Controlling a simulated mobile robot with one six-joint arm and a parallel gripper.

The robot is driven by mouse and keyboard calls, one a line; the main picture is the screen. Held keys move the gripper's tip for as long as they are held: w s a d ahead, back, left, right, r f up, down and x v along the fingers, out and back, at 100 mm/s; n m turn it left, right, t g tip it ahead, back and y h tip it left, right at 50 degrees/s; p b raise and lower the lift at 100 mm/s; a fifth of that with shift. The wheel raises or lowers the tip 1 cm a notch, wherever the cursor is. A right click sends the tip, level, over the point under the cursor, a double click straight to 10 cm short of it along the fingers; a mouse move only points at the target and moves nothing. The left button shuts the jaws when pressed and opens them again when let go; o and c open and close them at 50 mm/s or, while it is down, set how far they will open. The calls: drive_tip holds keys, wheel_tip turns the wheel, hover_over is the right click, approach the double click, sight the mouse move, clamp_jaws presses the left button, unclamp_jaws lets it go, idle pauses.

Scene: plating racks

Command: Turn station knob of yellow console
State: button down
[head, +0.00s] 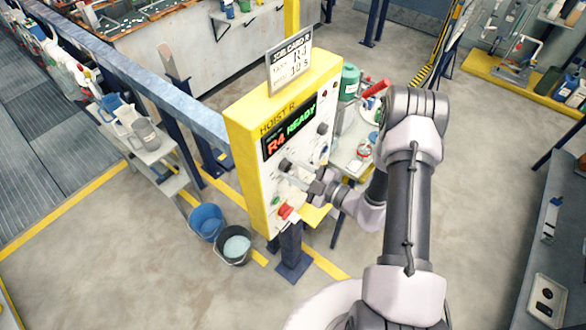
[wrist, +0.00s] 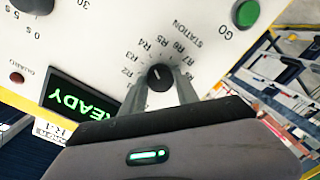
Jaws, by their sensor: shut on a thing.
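The yellow console (head: 240,118) stands upright on a dark blue post, its white panel facing right. Its display (head: 290,130) reads "R4 READY" in red and green; it also shows upside down in the wrist view (wrist: 82,97). The black station knob (wrist: 159,76) has a ring of R labels and the word STATION beside it. My gripper (wrist: 160,84) is shut on this knob, one finger on each side. The pale mark on the knob points roughly toward the R4–R5 labels; I cannot tell exactly. In the head view my gripper (head: 287,175) reaches the panel from the right.
A green GO button (wrist: 246,14) and another dark knob (wrist: 35,4) share the panel. A red button (head: 286,211) sits low on the console. A job card (head: 290,62) stands on top. Blue (head: 206,221) and black (head: 233,246) buckets stand on the floor at left.

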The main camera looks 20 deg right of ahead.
drive_tip(key=c, duration=0.9)
unclamp_jaws()
drive_tip(key=b+v, duration=0.2)
drive_tip(key=v, duration=1.5)
drive_tip(key=shift+s+d+r, duration=0.1)
drive_tip(key=shift+s, duration=0.1)
